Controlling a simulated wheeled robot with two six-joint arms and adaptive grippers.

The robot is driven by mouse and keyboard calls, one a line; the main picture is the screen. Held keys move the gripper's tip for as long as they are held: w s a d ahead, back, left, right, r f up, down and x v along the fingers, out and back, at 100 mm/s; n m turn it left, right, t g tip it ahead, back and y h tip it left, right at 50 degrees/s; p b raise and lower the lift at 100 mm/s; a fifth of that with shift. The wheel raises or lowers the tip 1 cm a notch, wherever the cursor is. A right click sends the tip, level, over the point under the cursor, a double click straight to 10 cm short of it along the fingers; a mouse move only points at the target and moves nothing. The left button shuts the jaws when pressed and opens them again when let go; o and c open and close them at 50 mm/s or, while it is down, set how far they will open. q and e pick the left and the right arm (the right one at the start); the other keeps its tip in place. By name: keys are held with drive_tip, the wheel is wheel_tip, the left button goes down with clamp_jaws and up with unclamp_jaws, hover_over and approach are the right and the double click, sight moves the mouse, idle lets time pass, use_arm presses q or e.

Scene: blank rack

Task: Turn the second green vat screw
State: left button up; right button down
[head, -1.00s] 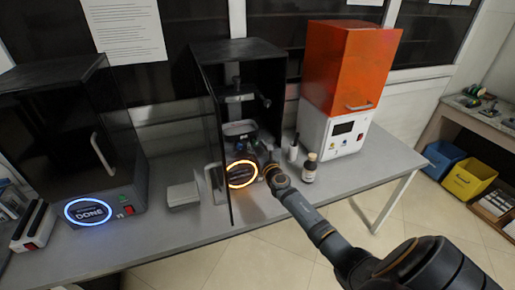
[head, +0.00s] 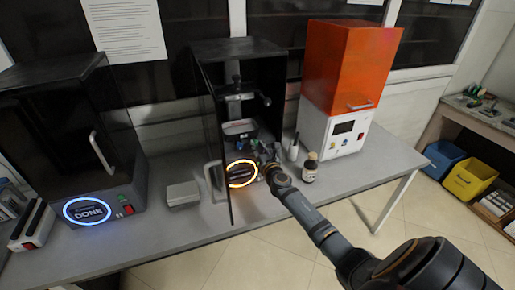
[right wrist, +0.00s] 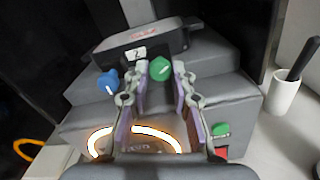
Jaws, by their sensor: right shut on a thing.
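The green vat screw (right wrist: 160,69) sits at the front of the dark vat (right wrist: 140,46), which carries a label reading 2. My right gripper (right wrist: 161,76) has its two fingers on either side of the green screw and is shut on it. A blue screw (right wrist: 108,82) stands to the left of the fingers, untouched. The screw is too small to make out there. My left gripper is not in view.
The middle printer's dark door (head: 216,150) stands open left of my gripper. A brown bottle (head: 310,168) and a white cup (head: 293,152) stand close right of it. An orange-topped printer (head: 350,70) is farther right. A grey box (head: 183,194) lies left.

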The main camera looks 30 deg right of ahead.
drive_tip(key=m+b, duration=0.1)
drive_tip(key=m, duration=0.5)
drive_tip(key=shift+f+m+b, duration=0.1)
drive_tip(key=shift+m+b, duration=0.2)
drive_tip(key=shift+b, duration=0.05)
drive_tip(key=m+b, duration=0.2)
drive_tip(key=m, duration=0.3)
drive_tip(key=m+b, duration=0.3)
drive_tip(key=m, duration=0.3)
drive_tip(key=shift+m, duration=0.4)
drive_tip(key=m+b, duration=0.2)
drive_tip(key=m, duration=0.1)
drive_tip(key=shift+m+b, duration=0.5)
drive_tip(key=shift+m, duration=1.1)
drive_tip(key=c, duration=1.1)
unclamp_jaws()
drive_tip(key=shift+c, duration=0.2)
drive_tip(key=shift+s, duration=0.1)
